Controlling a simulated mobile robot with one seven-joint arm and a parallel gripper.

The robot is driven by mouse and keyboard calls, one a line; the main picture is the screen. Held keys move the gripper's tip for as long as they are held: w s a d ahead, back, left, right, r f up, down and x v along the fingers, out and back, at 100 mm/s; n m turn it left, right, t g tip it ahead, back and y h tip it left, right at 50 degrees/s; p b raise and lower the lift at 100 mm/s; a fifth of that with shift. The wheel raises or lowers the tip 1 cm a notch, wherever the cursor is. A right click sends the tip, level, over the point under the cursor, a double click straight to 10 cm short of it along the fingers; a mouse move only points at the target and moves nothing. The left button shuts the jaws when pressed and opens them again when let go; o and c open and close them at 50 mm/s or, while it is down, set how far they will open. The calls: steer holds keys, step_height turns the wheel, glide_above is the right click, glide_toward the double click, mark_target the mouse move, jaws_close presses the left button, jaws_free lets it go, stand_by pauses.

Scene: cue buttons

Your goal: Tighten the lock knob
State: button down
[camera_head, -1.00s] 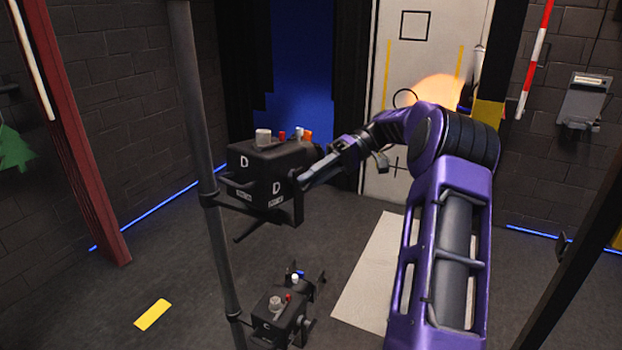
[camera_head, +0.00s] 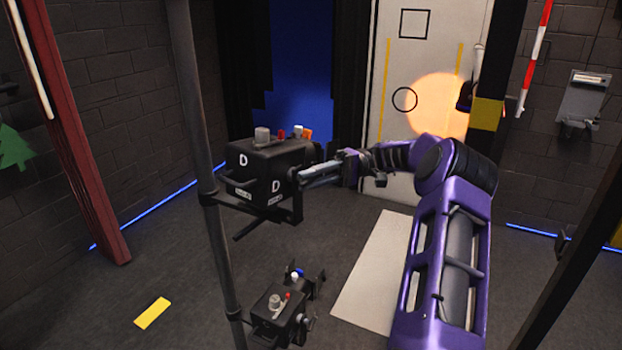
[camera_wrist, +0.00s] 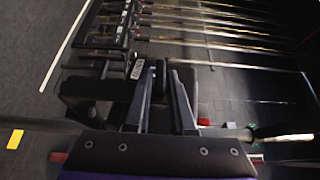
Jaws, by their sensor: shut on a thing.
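A black box lettered D (camera_head: 262,172) is clamped on a grey upright pole (camera_head: 205,150) in the head view. In the wrist view, the fingers of my gripper (camera_wrist: 163,95) close around the dark knob (camera_wrist: 158,72). How tight the knob is cannot be told.
A lower box lettered C (camera_head: 277,312) sits on the same pole, below my gripper. Grey, red, white and orange controls stand on top of box D. A dark post (camera_head: 575,240) stands at the right. A pale mat (camera_head: 370,275) lies on the open floor.

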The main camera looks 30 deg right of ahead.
steer(key=c, duration=0.9)
jaws_free()
steer(key=shift+r, duration=0.1)
